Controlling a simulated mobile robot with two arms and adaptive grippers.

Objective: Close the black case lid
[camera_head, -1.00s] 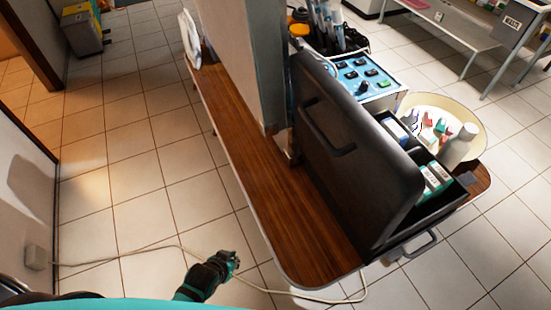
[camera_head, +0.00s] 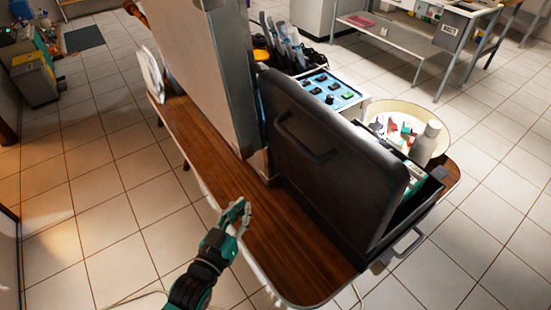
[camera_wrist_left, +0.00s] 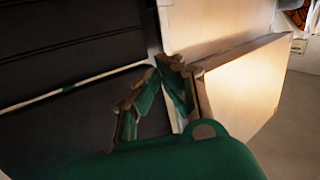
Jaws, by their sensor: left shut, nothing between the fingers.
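The black case lid (camera_head: 335,165) stands raised and open, with a handle (camera_head: 305,140) on its outer face. The case's open tray (camera_head: 428,195) lies behind it on the right and holds white and green items. A second handle (camera_head: 409,245) is on the case's front. My left gripper (camera_head: 241,212) is shut and empty, above the table's left edge and left of the lid, apart from it. In the left wrist view, the shut fingers (camera_wrist_left: 172,72) show close up, with a black panelled surface to the left. My right gripper is not in view.
The brown wooden table (camera_head: 225,165) has bare room left of the lid. Behind the case are a control box (camera_head: 330,88), a cream bowl (camera_head: 440,118) and a white bottle (camera_head: 425,143).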

